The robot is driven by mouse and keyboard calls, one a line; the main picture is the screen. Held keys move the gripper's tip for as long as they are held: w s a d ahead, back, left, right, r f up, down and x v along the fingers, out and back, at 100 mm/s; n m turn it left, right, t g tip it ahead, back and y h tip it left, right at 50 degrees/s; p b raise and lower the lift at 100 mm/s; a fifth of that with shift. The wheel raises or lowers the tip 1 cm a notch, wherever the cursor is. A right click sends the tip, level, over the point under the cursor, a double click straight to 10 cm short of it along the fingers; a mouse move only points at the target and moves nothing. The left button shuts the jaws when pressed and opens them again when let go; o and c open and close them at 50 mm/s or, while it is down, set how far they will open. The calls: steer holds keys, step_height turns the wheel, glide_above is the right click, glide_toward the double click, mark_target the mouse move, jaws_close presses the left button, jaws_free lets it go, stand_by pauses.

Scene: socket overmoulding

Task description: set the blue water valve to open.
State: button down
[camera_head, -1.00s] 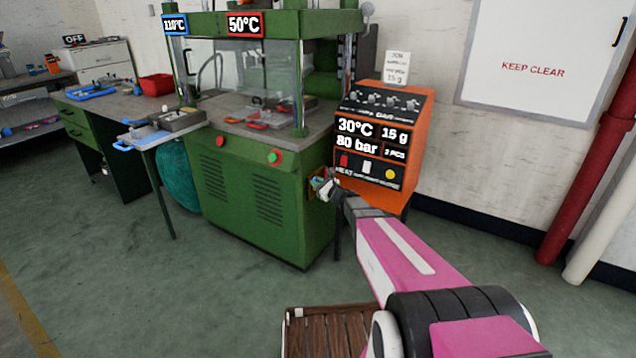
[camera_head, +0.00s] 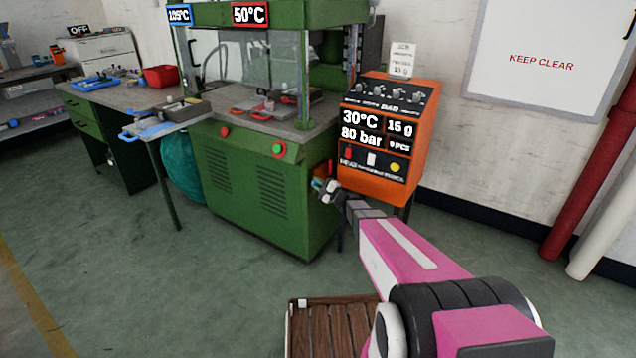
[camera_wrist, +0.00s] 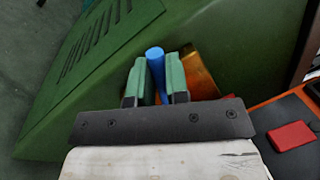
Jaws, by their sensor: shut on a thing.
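The blue water valve shows as a blue handle (camera_wrist: 155,62) in the wrist view, between the two green fingers of my gripper (camera_wrist: 157,85). The fingers are shut on it. Behind the handle is a brass-coloured part (camera_wrist: 200,75) on the side of the green press cabinet. In the head view my gripper (camera_head: 322,186) is at the cabinet's right side, below and left of the orange control box (camera_head: 388,140). The valve is small there and mostly covered by the gripper. I cannot tell from these frames how far the handle is turned.
The green press (camera_head: 250,190) stands left of my gripper, with displays reading 105°C (camera_head: 180,13) and 50°C (camera_head: 250,13). The orange box stands close on the right. A slatted wooden thing (camera_head: 330,328) is on the floor in front. The floor at left is clear.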

steer(key=shift+s+f+n, duration=0.1)
steer(key=shift+f+n, duration=0.15)
steer(key=shift+n, duration=0.35)
steer(key=c, duration=1.1)
jaws_free()
steer(key=v, duration=1.1)
